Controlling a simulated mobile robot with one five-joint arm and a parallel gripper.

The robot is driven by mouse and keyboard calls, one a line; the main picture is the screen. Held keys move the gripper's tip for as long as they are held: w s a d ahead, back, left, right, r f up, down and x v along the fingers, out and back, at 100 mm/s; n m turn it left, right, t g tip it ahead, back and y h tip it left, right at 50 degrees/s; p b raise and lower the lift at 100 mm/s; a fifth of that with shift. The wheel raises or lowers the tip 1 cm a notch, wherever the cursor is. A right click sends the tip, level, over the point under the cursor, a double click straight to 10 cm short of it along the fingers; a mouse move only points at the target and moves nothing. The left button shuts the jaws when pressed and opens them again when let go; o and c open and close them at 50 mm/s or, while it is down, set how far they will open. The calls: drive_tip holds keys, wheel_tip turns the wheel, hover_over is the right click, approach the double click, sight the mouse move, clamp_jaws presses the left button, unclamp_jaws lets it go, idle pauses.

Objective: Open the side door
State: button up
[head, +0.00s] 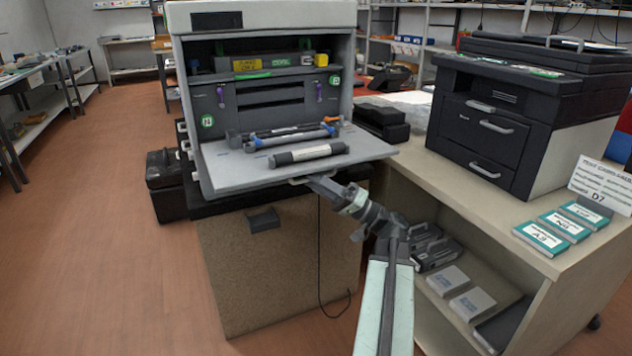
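A grey printer (265,17) stands on a speckled pedestal in the middle. Its front flap (228,165) is folded down flat, with the inside showing. A dark cartridge (306,155) and a blue-ended unit (285,135) lie on the flap. A handle (299,181) sits at the flap's front edge. My gripper (310,181) is at this handle, under the flap's edge. Its fingers are too small and partly hidden, so I cannot tell whether they are open or shut. Small pale parts (184,136) stick out on the printer's left side; no open side door shows there.
A bench (455,183) on the right holds a black printer (480,125), teal-white boxes (552,227) and a sign. Boxes lie on its lower shelf. A black case (163,170) stands left of the pedestal. The wooden floor at left is clear.

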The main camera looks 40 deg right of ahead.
drive_tip(key=b+v, duration=0.4)
drive_tip(key=v, duration=0.3)
drive_tip(key=shift+s+d+f, duration=0.2)
drive_tip(key=shift+s+f, duration=0.05)
drive_tip(key=shift+s, duration=0.05)
